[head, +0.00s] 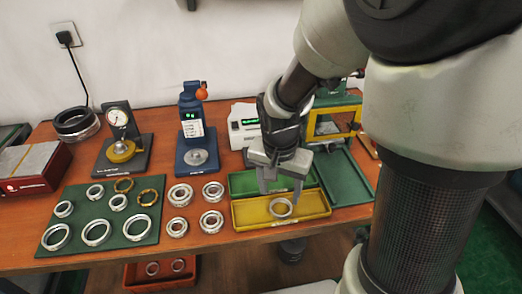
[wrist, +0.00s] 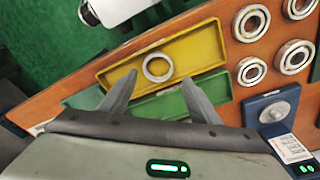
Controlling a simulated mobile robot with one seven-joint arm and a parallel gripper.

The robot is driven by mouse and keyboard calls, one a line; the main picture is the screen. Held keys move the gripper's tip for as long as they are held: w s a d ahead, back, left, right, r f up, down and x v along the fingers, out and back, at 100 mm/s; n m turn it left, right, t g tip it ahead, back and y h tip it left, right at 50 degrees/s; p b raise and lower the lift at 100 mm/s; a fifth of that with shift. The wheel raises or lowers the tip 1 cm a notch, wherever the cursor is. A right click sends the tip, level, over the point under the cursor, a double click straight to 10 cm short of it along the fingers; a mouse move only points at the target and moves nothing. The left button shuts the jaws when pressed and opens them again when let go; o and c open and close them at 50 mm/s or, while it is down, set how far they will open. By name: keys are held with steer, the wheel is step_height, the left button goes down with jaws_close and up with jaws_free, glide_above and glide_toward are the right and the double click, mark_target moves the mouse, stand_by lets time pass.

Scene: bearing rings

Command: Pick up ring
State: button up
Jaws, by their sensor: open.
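A silver ring (head: 280,208) lies in the yellow tray (head: 245,214) near the front edge of the table. In the wrist view the ring (wrist: 146,73) lies flat on the floor of the yellow tray (wrist: 205,48), beyond my fingertips. My gripper (head: 282,192) is open above the yellow tray, with its fingers pointing down. In the wrist view my gripper (wrist: 158,82) has its two fingers spread, with the ring showing between and ahead of the tips. I cannot tell the exact height of the fingertips above the ring. Nothing shows between the fingers as held.
A green tray (head: 243,182) lies directly behind the yellow one. Several loose rings (head: 178,195) stand left of the trays, and a green mat (head: 130,232) holds more. A blue device (head: 195,140) and a dial gauge (head: 118,125) stand behind. A yellow-framed fixture (head: 325,125) stands back right.

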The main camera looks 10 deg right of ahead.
mark_target(281, 206)
steer(key=f, duration=0.2)
steer(key=f+b, duration=0.1)
steer(key=f, duration=0.1)
steer(key=f+b, duration=0.1)
steer(key=f, duration=0.1)
steer(key=shift+w+d, duration=0.2)
steer(key=shift+d, duration=0.15)
steer(key=shift+r, duration=0.1)
steer(key=c, duration=0.8)
